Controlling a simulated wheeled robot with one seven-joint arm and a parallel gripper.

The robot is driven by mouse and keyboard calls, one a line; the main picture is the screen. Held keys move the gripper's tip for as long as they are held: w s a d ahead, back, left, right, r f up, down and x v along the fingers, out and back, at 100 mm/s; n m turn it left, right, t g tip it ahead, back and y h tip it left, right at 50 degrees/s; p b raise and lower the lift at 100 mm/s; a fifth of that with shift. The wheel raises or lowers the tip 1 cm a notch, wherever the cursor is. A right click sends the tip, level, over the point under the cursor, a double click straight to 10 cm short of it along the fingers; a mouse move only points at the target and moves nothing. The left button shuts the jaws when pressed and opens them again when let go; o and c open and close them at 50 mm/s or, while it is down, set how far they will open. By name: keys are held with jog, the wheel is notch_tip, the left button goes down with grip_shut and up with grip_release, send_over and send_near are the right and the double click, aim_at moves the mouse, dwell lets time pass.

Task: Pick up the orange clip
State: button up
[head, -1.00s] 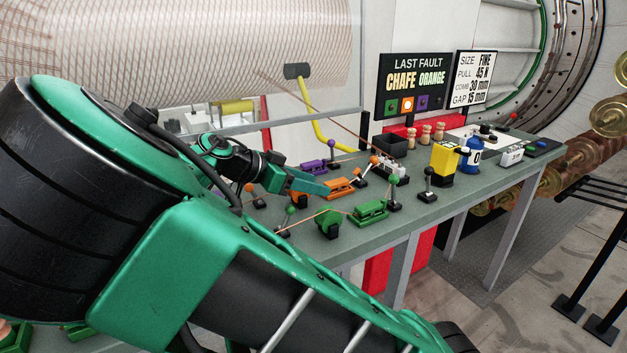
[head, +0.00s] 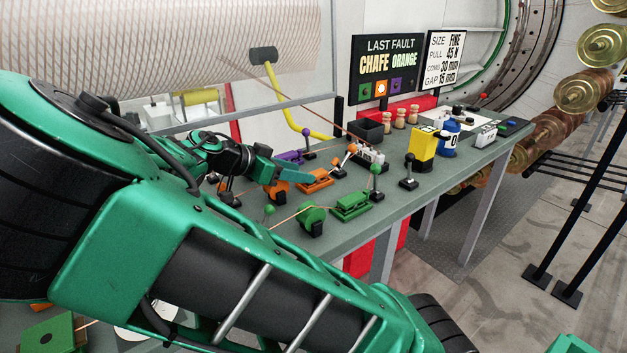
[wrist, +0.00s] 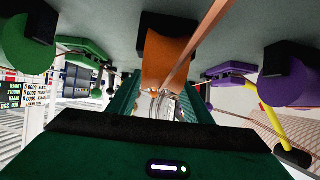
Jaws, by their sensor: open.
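The orange clip (head: 316,180) lies on the grey-green bench, between the purple clip (head: 290,157) and the green clip (head: 351,206). My gripper (head: 300,176) is open, with its teal fingers low over the bench at the clip's left end. The fingers partly cover the clip, and I cannot tell whether they touch it. In the wrist view my gripper (wrist: 163,100) points over an orange roller (wrist: 168,60) with a copper strand crossing it. The clip is mostly hidden there.
A green roller (head: 312,217) stands in front, and ball-topped posts, such as the green one (head: 376,170), stand close around. A black bin (head: 367,131), yellow block (head: 422,148) and blue bottle (head: 448,138) are farther right. A strand runs past the clip.

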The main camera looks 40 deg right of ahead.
jog(key=shift+x, duration=2.3)
jog(key=shift+s+r, duration=0.1)
jog(key=shift+r, duration=0.05)
grip_shut()
jog(key=shift+r, duration=0.1)
